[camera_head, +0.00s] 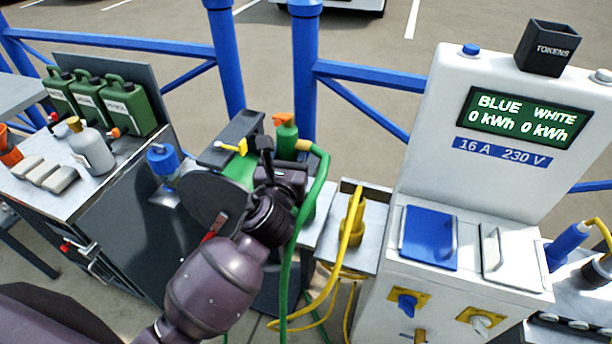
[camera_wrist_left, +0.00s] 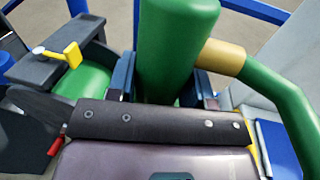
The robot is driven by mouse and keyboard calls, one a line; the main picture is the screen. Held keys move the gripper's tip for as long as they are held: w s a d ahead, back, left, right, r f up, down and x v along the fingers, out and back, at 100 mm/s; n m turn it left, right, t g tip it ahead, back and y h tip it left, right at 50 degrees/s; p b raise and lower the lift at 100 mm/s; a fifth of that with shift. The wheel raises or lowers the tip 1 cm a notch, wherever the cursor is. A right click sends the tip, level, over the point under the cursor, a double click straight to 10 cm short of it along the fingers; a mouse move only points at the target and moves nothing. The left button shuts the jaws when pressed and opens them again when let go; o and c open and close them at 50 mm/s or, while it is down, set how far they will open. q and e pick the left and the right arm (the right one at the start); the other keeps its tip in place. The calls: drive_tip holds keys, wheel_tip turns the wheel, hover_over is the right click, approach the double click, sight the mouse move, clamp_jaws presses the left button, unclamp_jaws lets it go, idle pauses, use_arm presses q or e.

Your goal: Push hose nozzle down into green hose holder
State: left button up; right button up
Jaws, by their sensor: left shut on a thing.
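The hose nozzle, a green cylinder with an orange top (camera_head: 286,134), stands roughly upright at my left gripper (camera_head: 283,162). A brass-coloured collar (camera_wrist_left: 220,56) joins its side to a green hose (camera_head: 305,215) that hangs down. In the left wrist view the green body (camera_wrist_left: 176,45) is between the two dark fingers of the left gripper (camera_wrist_left: 165,85), which are shut on it. The nozzle's lower end is hidden behind the gripper. I cannot make out the green hose holder for certain or tell whether the nozzle touches it. My right gripper is not in view.
A dark unit with a green part and yellow tap (camera_head: 236,147) is just left of the gripper. A yellow plug and cable (camera_head: 352,225) stand at right, beside the white meter cabinet (camera_head: 480,110). Green cans (camera_head: 128,105) stand on the left bench. Blue railing (camera_head: 305,60) runs behind.

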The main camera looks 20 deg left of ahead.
use_arm(q)
drive_tip(key=shift+n+y, duration=0.4)
drive_tip(key=shift+y, duration=0.2)
drive_tip(key=w+f+b, duration=0.1)
drive_tip(key=d+f+b, duration=0.1)
drive_tip(key=f, duration=0.1)
drive_tip(key=w+f, duration=0.1)
drive_tip(key=f, duration=0.1)
drive_tip(key=shift+w+d+b, duration=0.35)
drive_tip(key=shift+b, duration=0.05)
drive_tip(key=f+b, duration=0.6)
drive_tip(key=shift+w+d+f, duration=0.15)
drive_tip(key=shift+w+f, duration=0.1)
drive_tip(key=shift+w, duration=0.1)
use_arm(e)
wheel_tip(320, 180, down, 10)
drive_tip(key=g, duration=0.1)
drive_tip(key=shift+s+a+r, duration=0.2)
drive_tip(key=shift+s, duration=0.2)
use_arm(q)
drive_tip(key=shift+r, duration=0.1)
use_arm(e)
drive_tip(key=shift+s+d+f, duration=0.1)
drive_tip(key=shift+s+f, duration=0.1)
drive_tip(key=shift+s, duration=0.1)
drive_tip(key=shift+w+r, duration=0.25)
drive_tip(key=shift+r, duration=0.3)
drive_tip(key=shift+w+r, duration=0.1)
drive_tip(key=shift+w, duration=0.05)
